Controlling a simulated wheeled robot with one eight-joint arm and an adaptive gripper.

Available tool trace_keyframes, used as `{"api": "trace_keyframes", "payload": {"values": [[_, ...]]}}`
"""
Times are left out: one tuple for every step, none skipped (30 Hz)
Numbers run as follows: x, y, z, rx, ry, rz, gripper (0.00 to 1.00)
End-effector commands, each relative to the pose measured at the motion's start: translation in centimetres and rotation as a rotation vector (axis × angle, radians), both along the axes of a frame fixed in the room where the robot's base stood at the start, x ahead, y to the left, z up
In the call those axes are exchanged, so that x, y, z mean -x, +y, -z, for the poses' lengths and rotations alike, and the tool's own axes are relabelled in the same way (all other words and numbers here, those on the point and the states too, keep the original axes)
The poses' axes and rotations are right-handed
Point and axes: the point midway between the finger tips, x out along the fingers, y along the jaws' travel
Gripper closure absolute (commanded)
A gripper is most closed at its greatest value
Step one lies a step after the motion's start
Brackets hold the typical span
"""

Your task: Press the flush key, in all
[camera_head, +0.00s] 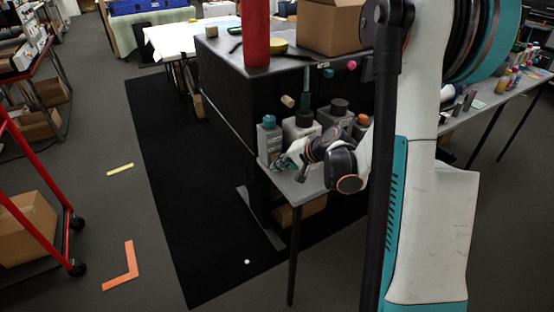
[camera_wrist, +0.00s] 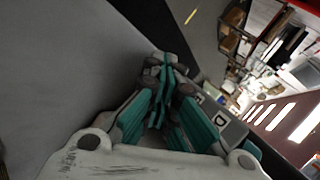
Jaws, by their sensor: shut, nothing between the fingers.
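A dark box-shaped machine (camera_head: 225,72) stands in the middle of the head view. I cannot tell which part is the flush key. My gripper (camera_head: 283,163) is low in front of the machine, beside the bottles on a grey shelf (camera_head: 300,190). In the wrist view its teal-padded fingers (camera_wrist: 165,68) are together with nothing between them. A broad grey surface (camera_wrist: 70,70) fills the left of that view.
Grey bottles (camera_head: 269,138) with coloured caps crowd the shelf close to my gripper. A red cylinder (camera_head: 256,35) and a cardboard box (camera_head: 328,25) stand on top of the machine. A red cart (camera_head: 40,195) is at the left. The black mat (camera_head: 185,200) is mostly clear.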

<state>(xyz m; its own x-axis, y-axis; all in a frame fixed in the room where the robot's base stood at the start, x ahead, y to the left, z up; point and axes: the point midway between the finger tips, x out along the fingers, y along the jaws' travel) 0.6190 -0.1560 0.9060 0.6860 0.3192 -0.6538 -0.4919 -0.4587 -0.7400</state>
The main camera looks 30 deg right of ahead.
Motion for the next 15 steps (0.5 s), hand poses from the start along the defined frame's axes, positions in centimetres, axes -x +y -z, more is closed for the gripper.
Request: {"api": "trace_keyframes", "payload": {"values": [[-0.03,-0.01,0.0,0.0,0.0,0.0,1.0],[-0.03,-0.01,0.0,0.0,0.0,0.0,1.0],[-0.02,-0.01,0.0,0.0,0.0,0.0,1.0],[-0.02,-0.01,0.0,0.0,0.0,0.0,1.0],[-0.02,-0.01,0.0,0.0,0.0,0.0,1.0],[-0.02,-0.01,0.0,0.0,0.0,0.0,1.0],[-0.02,0.0,0.0,0.0,0.0,0.0,1.0],[-0.01,-0.01,0.0,0.0,0.0,0.0,1.0],[0.04,-0.01,0.0,0.0,0.0,0.0,1.0],[0.09,-0.01,0.0,0.0,0.0,0.001,1.0],[0.16,-0.02,0.0,0.0,0.0,0.001,1.0],[0.3,-0.03,0.01,0.0,0.0,0.001,1.0],[0.42,-0.03,0.01,0.0,0.0,0.001,1.0],[0.56,-0.04,0.02,0.0,0.0,0.001,1.0],[0.76,-0.05,0.02,0.0,0.0,0.001,1.0]]}}
